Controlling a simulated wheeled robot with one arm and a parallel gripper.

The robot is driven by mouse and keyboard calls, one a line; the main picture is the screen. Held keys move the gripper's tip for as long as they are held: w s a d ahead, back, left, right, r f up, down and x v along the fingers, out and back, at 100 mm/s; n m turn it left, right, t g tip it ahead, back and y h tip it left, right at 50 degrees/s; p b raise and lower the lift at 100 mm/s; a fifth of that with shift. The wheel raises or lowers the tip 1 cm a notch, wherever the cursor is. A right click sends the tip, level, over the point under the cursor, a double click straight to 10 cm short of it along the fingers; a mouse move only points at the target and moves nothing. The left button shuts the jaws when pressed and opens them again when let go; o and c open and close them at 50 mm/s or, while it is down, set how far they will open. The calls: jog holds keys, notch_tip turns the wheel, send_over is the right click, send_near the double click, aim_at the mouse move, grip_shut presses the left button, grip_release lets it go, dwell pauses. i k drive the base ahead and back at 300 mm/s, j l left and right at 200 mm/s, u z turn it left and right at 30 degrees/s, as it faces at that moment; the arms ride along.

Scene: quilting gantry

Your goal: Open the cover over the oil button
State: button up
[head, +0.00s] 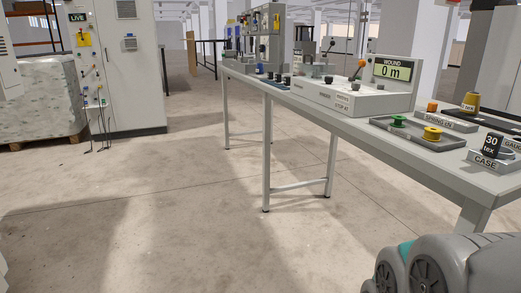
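I cannot make out an oil button or a cover over it in the head view. A grey control box (345,95) on the bench bears small dark knobs, an orange-tipped lever (361,64) and a display reading "WOUND 0 m" (392,70). A tall pale cabinet (125,75) at the left has a "LIVE" sign and small controls too far off to tell apart. My gripper is not in view; only a grey rounded part of my arm shows at the bottom right.
A long grey bench (405,158) runs from the right front to the back middle. It bears a dark tray (397,137) with green and yellow spools and a "CASE" holder (489,161). A wrapped pallet load (38,100) stands left. The concrete floor (150,215) between is clear.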

aim_at(245, 59)
jog(key=i+j+u, duration=0.3)
jog(key=i, duration=0.3)
jog(key=i+j+u, duration=0.25)
jog(key=i, duration=0.4)
jog(key=i+u, duration=0.3)
jog(key=i, duration=0.35)
